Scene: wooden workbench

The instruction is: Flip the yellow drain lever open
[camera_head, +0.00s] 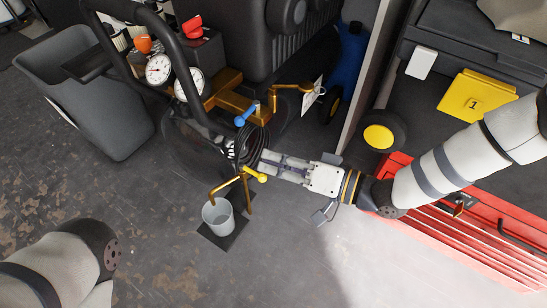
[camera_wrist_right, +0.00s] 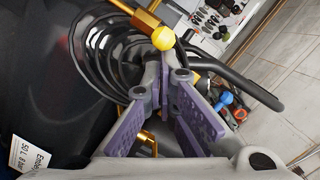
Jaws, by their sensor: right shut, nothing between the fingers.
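The yellow drain lever (camera_head: 254,174) is a short bar with a round knob, on a brass pipe above a grey bucket. In the right wrist view its yellow knob (camera_wrist_right: 163,39) shows just beyond my fingertips. My right gripper (camera_head: 264,158) reaches in from the right, close beside the lever. In the wrist view this gripper (camera_wrist_right: 162,72) has its fingertips together with nothing between them. I cannot tell whether it touches the knob. My left arm shows at the lower left, but its gripper is out of view.
The grey bucket (camera_head: 218,216) stands on the floor under the brass spout. A blue-handled valve (camera_head: 245,116) and black coiled hose (camera_wrist_right: 95,50) are close to the lever. The compressor, gauges (camera_head: 158,69) and a red tool chest (camera_head: 470,235) stand around. Floor at lower middle is clear.

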